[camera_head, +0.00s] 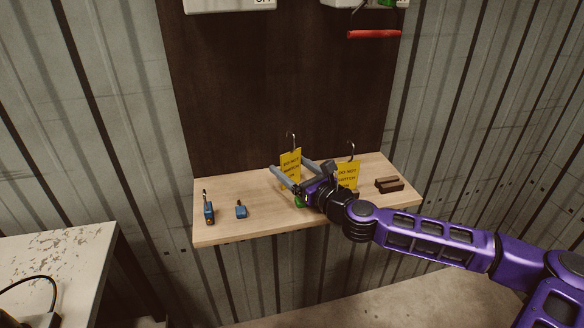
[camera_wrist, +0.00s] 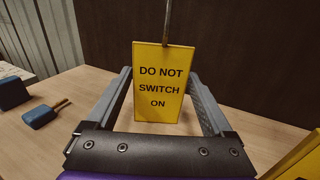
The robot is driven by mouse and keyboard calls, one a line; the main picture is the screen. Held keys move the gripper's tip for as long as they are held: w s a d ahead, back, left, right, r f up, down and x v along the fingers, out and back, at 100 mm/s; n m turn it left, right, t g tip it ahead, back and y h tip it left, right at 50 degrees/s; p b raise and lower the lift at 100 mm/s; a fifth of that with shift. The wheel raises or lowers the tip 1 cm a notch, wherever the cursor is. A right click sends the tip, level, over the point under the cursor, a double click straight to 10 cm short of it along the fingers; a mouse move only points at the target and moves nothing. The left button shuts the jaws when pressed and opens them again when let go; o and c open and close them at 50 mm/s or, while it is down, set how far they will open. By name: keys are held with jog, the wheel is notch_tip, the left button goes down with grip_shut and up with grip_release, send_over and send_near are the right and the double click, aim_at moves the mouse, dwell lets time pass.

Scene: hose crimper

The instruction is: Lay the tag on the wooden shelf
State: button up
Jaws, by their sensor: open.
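A yellow tag (camera_head: 290,165) reading "DO NOT SWITCH ON", with a metal hook on top, is upright over the wooden shelf (camera_head: 260,223). In the wrist view the tag (camera_wrist: 158,90) faces me between the two fingers of my gripper (camera_wrist: 161,75). The fingers are open, one on each side, with gaps to the tag's edges. I cannot tell whether its lower edge touches the shelf. A second yellow hooked tag (camera_head: 348,174) is upright to the right, partly behind my gripper; its corner shows at the wrist view's lower right (camera_wrist: 300,160).
A blue padlock-like item (camera_head: 209,212) and a smaller blue item (camera_head: 241,210) are on the shelf's left part. A green item (camera_head: 299,201) is beside my gripper. A brown block (camera_head: 389,185) lies at the right. A dark panel (camera_head: 280,80) rises behind the shelf.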

jog(key=shift+r, duration=0.15)
jog(key=v, duration=1.2)
jog(key=shift+p, duration=0.4)
jog(key=shift+a, duration=0.15)
